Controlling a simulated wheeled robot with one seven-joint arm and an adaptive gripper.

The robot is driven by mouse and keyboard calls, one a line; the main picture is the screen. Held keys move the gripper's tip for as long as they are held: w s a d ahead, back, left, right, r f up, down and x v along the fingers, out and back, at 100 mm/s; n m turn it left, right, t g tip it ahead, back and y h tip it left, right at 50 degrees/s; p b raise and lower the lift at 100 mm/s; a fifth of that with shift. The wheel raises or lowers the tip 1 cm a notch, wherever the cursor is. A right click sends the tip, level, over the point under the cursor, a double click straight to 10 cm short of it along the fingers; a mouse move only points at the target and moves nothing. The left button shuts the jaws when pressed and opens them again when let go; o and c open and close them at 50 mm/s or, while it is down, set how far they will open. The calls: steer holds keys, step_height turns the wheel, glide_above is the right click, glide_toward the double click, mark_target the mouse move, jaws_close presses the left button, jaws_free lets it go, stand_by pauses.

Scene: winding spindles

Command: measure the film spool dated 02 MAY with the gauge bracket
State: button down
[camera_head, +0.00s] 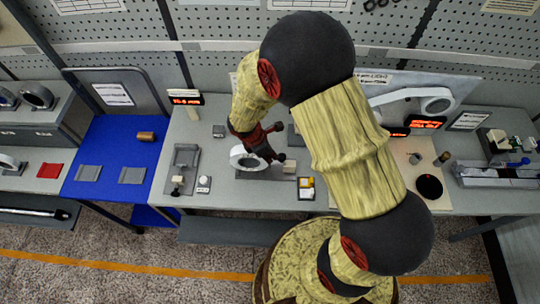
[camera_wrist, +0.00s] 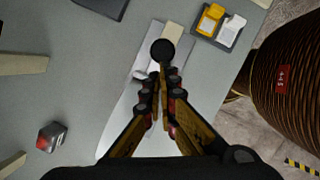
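My gripper (camera_head: 272,148) is low over the middle of the grey bench. In the wrist view its fingertips (camera_wrist: 162,76) are drawn close together, at a round black knob (camera_wrist: 162,49). What lies under the knob is mostly hidden by the fingers, so I cannot tell whether it is the gauge bracket. A pale ring-shaped piece (camera_head: 238,159) stands just left of my gripper; it could be a film spool. I cannot read the date 02 MAY on anything. A copper-coloured roll (camera_head: 146,136) lies on the blue table.
A yellow-and-white item in a dark tray (camera_wrist: 216,26) lies near the bench's front edge. A small red-topped block (camera_wrist: 51,136) is on the bench. A grey tray (camera_head: 183,158) lies left of my gripper. A red-lit display (camera_head: 426,123) and a long grey rack (camera_head: 497,178) are right.

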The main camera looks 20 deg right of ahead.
steer(key=shift+r, duration=0.15)
steer(key=p+v, duration=0.8)
steer(key=v, duration=0.1)
steer(key=shift+a+r, duration=0.2)
steer(key=shift+r, duration=0.1)
steer(key=s+d+r+m+t+y+b, duration=0.1)
steer(key=s+d+r+m+t+b, duration=0.1)
steer(key=s+r+m+b, duration=0.4)
steer(key=s+d+r+m+t+y+b, duration=0.2)
steer(key=s+r+m+b, duration=0.4)
steer(key=s+m+b, duration=0.4)
steer(key=m+t+b, duration=0.1)
steer(key=m+b, duration=0.1)
steer(key=b, duration=0.4)
steer(key=shift+m+y, duration=0.3)
